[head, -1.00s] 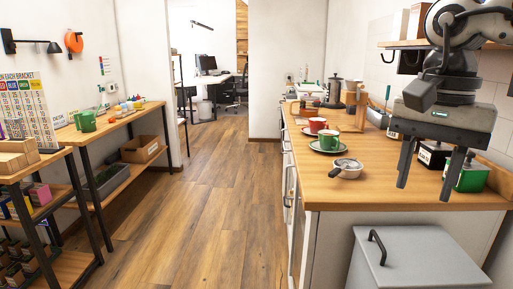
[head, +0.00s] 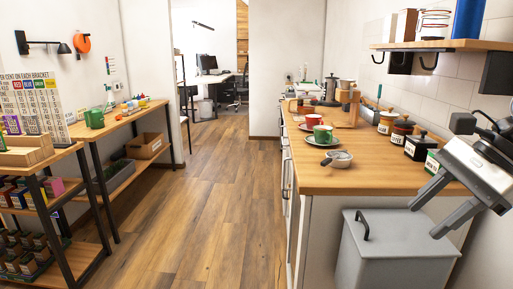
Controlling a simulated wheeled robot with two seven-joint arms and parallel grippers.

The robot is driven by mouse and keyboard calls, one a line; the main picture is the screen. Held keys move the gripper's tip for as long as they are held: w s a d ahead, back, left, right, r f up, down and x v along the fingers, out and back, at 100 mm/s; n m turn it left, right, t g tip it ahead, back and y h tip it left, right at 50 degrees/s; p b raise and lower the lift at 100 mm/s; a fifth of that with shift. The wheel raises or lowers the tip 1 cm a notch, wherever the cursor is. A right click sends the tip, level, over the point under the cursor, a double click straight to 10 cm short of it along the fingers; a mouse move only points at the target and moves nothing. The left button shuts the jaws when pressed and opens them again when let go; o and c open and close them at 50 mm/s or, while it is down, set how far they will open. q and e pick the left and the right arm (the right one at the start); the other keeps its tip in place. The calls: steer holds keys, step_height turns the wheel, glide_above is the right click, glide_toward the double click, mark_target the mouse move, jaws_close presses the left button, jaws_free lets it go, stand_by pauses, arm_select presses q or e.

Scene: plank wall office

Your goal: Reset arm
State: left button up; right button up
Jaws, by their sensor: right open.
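My right gripper (head: 424,221) is at the right edge of the head view, tilted, with its two fingers apart and nothing between them. It shows in front of the counter's front right corner and above the grey bin (head: 400,262). My right arm is mostly outside the picture. My left gripper is not in view.
The wooden counter (head: 375,180) holds a red cup (head: 313,121), a green cup (head: 323,134), a small metal pan (head: 337,159) and several lidded jars (head: 415,146). A wall shelf (head: 440,45) hangs above. Shelving (head: 60,175) stands at left. The floor (head: 205,200) between is clear.

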steer(key=s+d+f+m+t+y+p, duration=0.15)
steer(key=f+m+t, duration=0.6)
steer(key=m, duration=0.75)
steer(key=s+d+f+m+t+p, duration=0.1)
steer(key=s+d+f+m+t, duration=0.3)
steer(key=f+m, duration=0.8)
arm_select(q)
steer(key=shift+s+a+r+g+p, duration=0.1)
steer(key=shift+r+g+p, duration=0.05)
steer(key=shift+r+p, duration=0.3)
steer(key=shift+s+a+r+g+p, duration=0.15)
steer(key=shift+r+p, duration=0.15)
steer(key=shift+p, duration=0.25)
arm_select(e)
steer(key=s+a+f+m+g+h, duration=0.1)
steer(key=s+a+f+m, duration=0.3)
steer(key=a+m, duration=0.5)
steer(key=s+a+f+m+g+h, duration=0.1)
steer(key=s+a+f+m+h, duration=0.2)
steer(key=m, duration=1.5)
steer(key=s+a+f, duration=0.1)
steer(key=a+f, duration=0.2)
steer(key=a, duration=0.4)
steer(key=shift+f, duration=0.15)
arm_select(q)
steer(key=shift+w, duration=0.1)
arm_select(e)
steer(key=shift+h, duration=0.25)
